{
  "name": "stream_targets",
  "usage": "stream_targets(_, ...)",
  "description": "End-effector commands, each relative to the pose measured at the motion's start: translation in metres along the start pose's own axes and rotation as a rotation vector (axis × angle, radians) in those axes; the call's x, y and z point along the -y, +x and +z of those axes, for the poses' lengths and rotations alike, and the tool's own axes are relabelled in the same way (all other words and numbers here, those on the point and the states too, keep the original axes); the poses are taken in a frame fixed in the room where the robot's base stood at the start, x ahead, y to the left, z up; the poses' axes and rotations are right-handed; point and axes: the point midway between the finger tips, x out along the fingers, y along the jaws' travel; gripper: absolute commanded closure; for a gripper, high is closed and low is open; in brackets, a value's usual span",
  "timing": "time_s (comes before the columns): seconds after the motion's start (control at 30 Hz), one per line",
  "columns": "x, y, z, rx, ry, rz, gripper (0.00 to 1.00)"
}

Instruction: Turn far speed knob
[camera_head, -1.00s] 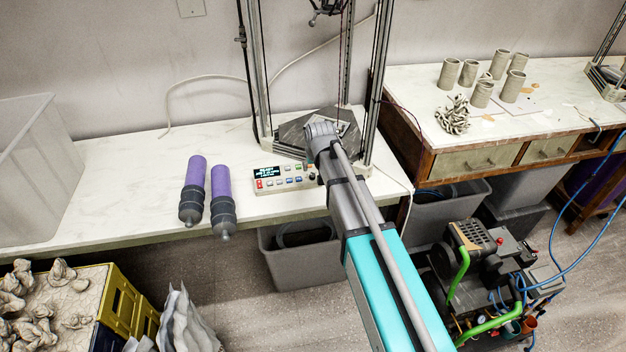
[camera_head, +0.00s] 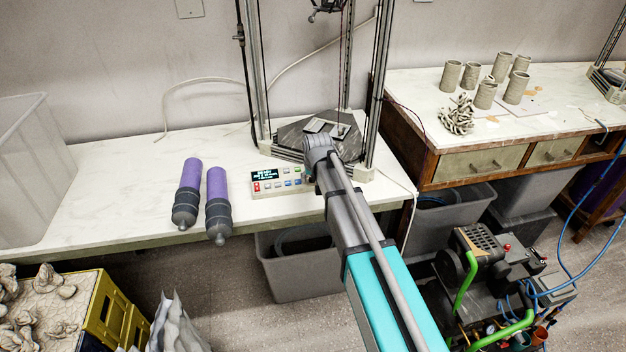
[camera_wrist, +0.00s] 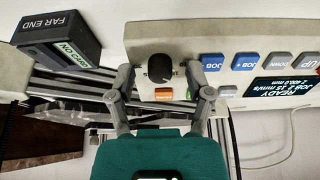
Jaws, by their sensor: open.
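The control box (camera_head: 283,183), pale with a lit display and coloured buttons, stands at the table's front edge, left of my arm. In the wrist view a round black knob (camera_wrist: 161,69) with a light pointer mark sits on the control box (camera_wrist: 240,40), above an orange button. My gripper (camera_wrist: 162,84) is open, with one finger on each side of the knob and a visible gap on both sides. Depth to the knob is hard to judge. In the head view my wrist hides the box's right end and the knob.
A black block labelled "FAR END" (camera_wrist: 50,40) lies left of the knob in the wrist view. Metal posts (camera_head: 257,75) rise behind the box. Two purple-and-grey cylinders (camera_head: 190,175) (camera_head: 217,185) lie left of it. The table between is clear.

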Motion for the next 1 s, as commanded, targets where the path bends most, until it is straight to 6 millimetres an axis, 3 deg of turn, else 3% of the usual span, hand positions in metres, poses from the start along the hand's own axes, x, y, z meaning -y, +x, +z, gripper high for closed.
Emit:
stream_targets(0.27, 0.0002, 0.0, -0.0001, 0.0, 0.0, 0.0, 0.34)
stream_targets(0.6, 0.0003, 0.0, 0.0, 0.0, 0.0, 0.0, 0.97)
stream_targets(0.63, 0.0003, 0.0001, 0.0, 0.0, 0.0, 0.0, 1.0)
stream_targets(1.0, 0.0005, 0.0001, 0.0, 0.0, 0.059, 0.004, 1.0)
